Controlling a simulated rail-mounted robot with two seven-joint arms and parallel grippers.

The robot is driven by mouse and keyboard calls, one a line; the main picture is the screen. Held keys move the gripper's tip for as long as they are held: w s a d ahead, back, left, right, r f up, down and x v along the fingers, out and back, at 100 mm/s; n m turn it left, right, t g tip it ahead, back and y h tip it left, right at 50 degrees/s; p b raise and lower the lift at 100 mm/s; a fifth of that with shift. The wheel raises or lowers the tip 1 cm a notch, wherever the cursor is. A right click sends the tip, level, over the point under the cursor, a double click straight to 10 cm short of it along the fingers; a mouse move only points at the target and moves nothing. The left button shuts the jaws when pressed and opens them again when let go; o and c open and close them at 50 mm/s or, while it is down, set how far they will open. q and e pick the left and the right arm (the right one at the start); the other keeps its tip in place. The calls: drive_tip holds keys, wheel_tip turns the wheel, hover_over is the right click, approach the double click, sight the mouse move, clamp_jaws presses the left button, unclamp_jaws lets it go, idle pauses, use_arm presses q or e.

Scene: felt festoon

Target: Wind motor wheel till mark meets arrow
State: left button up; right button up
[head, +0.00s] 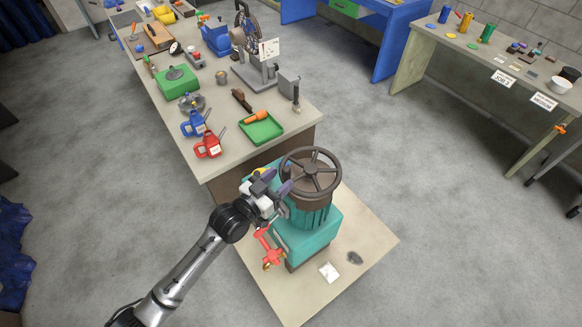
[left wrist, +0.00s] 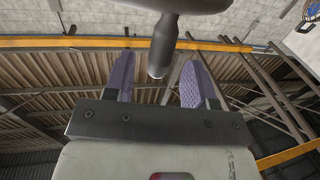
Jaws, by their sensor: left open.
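The motor wheel (head: 311,190), a dark brown spoked handwheel, sits flat on top of the teal motor housing (head: 310,215). My left gripper (head: 283,182) is at the wheel's left side, with its purple fingers close to the rim. In the left wrist view, the open fingers (left wrist: 158,75) point upward. A dark rounded bar (left wrist: 163,45), likely part of the wheel, extends into the gap between them; I cannot tell whether it touches a finger. No mark or arrow can be made out. My right gripper is not in view.
The motor stands on a low beige bench (head: 358,232) with a red clamp-like tool (head: 267,250) beside it and a white card (head: 329,272) in front. A long workbench (head: 215,178) behind holds a green tray (head: 261,131) and oil cans.

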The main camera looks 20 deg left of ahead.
use_arm(q)
drive_tip(key=shift+x, duration=2.5)
drive_tip(key=shift+c, duration=0.2)
clamp_jaws()
